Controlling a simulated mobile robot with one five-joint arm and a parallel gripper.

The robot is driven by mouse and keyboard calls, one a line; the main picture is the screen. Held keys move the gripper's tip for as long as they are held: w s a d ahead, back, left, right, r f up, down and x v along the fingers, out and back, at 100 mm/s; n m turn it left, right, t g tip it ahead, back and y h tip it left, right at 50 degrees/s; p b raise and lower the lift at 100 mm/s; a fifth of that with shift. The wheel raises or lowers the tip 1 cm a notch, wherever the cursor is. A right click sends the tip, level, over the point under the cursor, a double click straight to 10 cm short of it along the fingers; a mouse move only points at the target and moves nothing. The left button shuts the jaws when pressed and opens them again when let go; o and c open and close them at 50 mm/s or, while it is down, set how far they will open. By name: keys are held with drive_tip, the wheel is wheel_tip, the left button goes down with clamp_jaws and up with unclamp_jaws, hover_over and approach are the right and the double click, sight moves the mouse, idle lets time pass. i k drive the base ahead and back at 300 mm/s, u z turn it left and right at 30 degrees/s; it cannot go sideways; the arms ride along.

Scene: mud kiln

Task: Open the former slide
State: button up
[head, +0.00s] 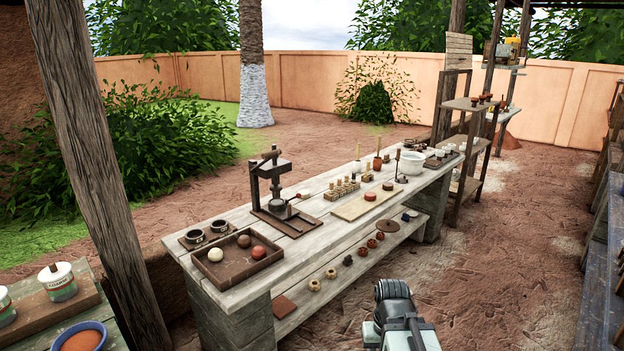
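A dark wooden press stand (268,182) rises from a flat board (290,221) on the long workbench, left of the middle. It has a tall post, a cross arm and a round dark cup (277,205) low down. A small red-tipped handle sticks out to the right of the cup. This looks like the former, but I cannot make out which part is its slide or whether it is open. Part of my arm (400,318) shows at the bottom, in front of the bench and well apart from the press. My gripper's fingers are not visible.
A wooden tray (215,278) with several balls sits at the bench's near end, two dark cups (194,237) beside it. Stamps, a pale board (352,208) and a white bowl (411,163) stand farther along. Open dirt lies right of the bench; a post (90,160) stands left.

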sight(283, 212)
drive_tip(key=i, duration=1.3)
drive_tip(key=u, duration=2.15)
